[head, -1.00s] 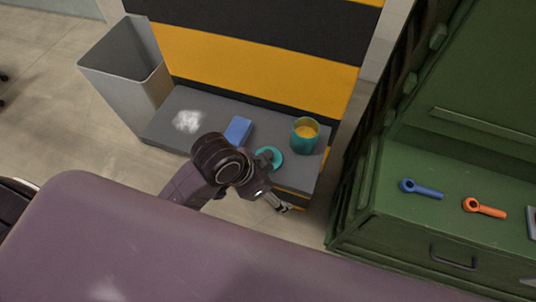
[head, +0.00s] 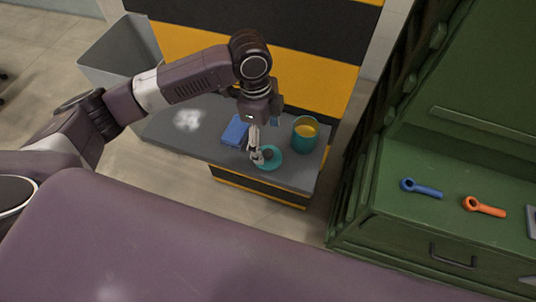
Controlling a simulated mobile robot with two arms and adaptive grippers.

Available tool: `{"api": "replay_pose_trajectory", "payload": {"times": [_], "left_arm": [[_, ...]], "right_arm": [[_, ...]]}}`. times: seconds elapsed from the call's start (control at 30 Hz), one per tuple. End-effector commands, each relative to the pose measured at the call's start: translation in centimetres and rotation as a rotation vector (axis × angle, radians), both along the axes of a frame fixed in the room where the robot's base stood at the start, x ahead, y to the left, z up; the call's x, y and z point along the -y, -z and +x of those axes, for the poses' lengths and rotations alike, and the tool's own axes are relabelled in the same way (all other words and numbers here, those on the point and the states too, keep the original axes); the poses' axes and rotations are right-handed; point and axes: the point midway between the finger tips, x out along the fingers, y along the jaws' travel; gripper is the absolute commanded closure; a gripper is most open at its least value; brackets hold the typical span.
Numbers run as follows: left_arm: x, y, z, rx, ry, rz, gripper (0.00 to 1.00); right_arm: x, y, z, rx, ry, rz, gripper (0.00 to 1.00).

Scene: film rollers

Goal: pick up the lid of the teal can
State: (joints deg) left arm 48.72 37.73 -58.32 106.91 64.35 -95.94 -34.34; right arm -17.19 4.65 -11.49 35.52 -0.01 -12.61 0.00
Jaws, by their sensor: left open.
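The teal can (head: 305,136) stands upright and uncovered on the grey bench, with yellow contents showing inside. Its round teal lid (head: 273,162) lies flat on the bench in front of the can, to its left. My left gripper (head: 257,156) points down from above, with its fingertips at the lid's left part. It is open, and its fingers hide some of the lid. I cannot tell whether the fingers touch the lid. My right gripper is not in view.
A blue block or cloth (head: 235,131) lies left of the gripper, and a white powdery patch (head: 187,120) is further left on the bench (head: 215,107). A grey bin (head: 110,50) stands at the left. A green cabinet (head: 400,225) with blue and orange tools is at the right.

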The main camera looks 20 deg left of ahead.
Motion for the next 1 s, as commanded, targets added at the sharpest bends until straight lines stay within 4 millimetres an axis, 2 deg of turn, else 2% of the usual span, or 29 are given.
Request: {"api": "replay_pose_trajectory", "payload": {"times": [0.37, 0.5, 0.77, 0.8, 1.0], "left_arm": [[0.0, 4.8, -0.2, -0.005, -0.001, 0.002, 0.21], [0.3, 6.6, -0.1, -0.001, -0.001, 0.0, 0.21], [0.3, 7.1, -0.1, 0.001, 0.001, 0.0, 0.21], [0.3, 7.1, -0.1, 0.001, 0.001, 0.0, 0.23], [0.3, 7.0, 0.0, 0.001, 0.0, 0.0, 0.45]], "right_arm": [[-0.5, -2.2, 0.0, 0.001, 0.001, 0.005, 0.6], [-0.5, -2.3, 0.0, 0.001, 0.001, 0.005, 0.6], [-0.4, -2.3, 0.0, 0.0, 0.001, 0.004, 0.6], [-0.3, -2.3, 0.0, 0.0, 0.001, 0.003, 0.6], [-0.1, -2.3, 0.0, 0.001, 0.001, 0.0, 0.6]]}}
